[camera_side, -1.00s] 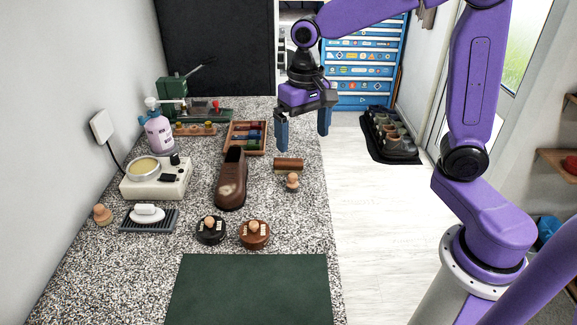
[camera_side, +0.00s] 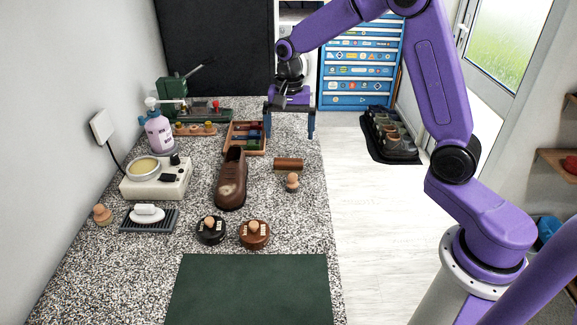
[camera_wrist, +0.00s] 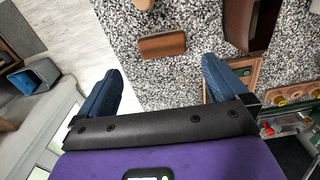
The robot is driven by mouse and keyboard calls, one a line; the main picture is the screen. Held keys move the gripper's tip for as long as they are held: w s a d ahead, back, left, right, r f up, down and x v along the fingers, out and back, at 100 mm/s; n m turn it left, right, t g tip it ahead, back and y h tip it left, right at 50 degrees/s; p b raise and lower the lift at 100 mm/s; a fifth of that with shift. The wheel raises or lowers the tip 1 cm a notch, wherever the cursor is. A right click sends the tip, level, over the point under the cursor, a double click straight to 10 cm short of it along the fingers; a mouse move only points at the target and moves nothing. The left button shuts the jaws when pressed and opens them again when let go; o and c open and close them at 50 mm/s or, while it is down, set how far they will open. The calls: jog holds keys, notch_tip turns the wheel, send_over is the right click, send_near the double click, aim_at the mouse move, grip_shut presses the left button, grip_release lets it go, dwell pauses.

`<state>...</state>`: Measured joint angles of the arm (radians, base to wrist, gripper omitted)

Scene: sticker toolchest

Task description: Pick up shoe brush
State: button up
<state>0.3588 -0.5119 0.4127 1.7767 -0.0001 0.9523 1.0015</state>
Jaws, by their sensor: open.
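The shoe brush appears to be the brown block-like piece (camera_side: 289,164) lying on the speckled counter, right of the brown shoe (camera_side: 231,182). In the wrist view the brown block (camera_wrist: 162,44) lies ahead of the finger gap, with the shoe (camera_wrist: 240,22) to its right. My gripper (camera_side: 289,130) is open and empty, its blue fingers pointing down, beyond the block near the counter's far right part. In the wrist view my gripper (camera_wrist: 162,84) has its fingers spread wider than the block's length. Nothing hides the block in either view.
A small wooden knob-topped piece (camera_side: 292,183) stands just in front of the block. A wooden tray of coloured items (camera_side: 246,139) lies close left of my gripper. Two round tins (camera_side: 211,230) (camera_side: 255,234) and a green mat (camera_side: 250,289) are nearer. The counter's right edge is close.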

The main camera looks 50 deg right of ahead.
send_over(288, 161)
jog(key=f, duration=0.5)
jog(key=shift+s+a+f, duration=0.1)
jog(key=shift+s+f, duration=0.25)
jog(key=shift+s, duration=0.05)
jog(key=shift+w+f, duration=0.2)
jog(key=shift+f, duration=1.15)
jog(key=shift+w+f, duration=0.15)
jog(key=shift+f, duration=1.15)
jog(key=c, duration=0.8)
